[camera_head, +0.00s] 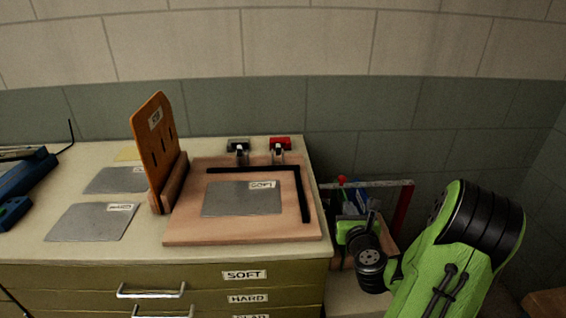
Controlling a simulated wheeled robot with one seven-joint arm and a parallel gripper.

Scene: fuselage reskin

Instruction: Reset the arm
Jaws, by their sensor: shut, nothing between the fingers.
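My green and black arm (462,240) is at the right of the head view, beside the bench. Its big black joint is at the top, and smaller green and black links (370,262) show to its left, in front of a box. My gripper's fingers do not show, so I cannot see their opening.
The bench (80,252) carries a wooden board (190,228) with a grey SOFT sheet (235,200) inside a black corner guide (304,195). An orange panel (155,145) stands upright beside it. Grey sheets (90,222) lie left. A box of tools (392,238) stands right of the bench. A tiled wall is behind.

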